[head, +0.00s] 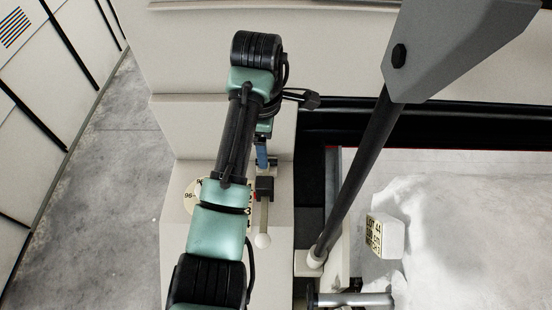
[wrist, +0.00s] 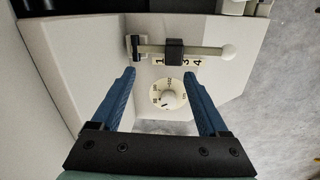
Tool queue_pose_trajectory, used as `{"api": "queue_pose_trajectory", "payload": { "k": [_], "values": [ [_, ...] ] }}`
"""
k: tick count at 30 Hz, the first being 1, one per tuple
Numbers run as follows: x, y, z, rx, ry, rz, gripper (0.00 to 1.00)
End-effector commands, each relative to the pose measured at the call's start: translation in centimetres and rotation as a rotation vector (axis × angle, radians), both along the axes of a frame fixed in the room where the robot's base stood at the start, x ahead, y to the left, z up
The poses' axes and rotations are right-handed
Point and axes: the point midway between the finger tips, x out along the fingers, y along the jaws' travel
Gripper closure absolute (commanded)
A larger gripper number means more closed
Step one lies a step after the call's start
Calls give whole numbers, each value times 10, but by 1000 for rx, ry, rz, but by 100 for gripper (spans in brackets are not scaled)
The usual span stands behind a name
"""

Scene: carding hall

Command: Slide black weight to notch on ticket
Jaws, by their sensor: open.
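The black weight (wrist: 174,49) sits on a pale bar that ends in a white ball (wrist: 228,51). A strip of numbers (wrist: 185,61) runs beside the bar; the weight is around its middle, exact notch unclear. The weight also shows in the head view (head: 264,187). My gripper (wrist: 159,75) is open and empty, its blue fingers spread apart, with the weight ahead of the fingertips and not between them. In the head view one blue finger (head: 262,153) shows just above the weight. The ticket (head: 374,236) is a pale label reading LOT 44; its lower lines are too small to read surely.
A round white dial (wrist: 168,95) with a knob lies below the number strip, partly hidden by my arm in the head view. A dark bracket (wrist: 135,47) holds the bar's left end. A slanted dark rod (head: 350,180) and white fibre (head: 460,220) are at right. Grey floor lies left.

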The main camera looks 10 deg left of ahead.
Motion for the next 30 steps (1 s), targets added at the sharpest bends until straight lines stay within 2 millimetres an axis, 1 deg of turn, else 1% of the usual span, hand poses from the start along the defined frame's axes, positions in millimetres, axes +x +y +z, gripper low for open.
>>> {"api": "queue_pose_trajectory", "payload": {
  "k": [1, 2, 5, 8, 15, 19, 24, 27, 30],
  "values": [
    [-8, 5, -1, -3, 43, 39, 22],
    [-11, 7, -4, -5, 61, 56, 22],
    [-17, 9, -11, -6, 90, 83, 22],
    [-17, 9, -22, -8, 91, 84, 22],
    [-17, 8, -56, -7, 88, 83, 22],
    [-18, 9, -72, -8, 92, 83, 22],
    [-18, 9, -104, -6, 91, 83, 22],
    [-18, 9, -118, -6, 89, 82, 22],
    [-17, 9, -128, -7, 88, 82, 22]
  ]
}}
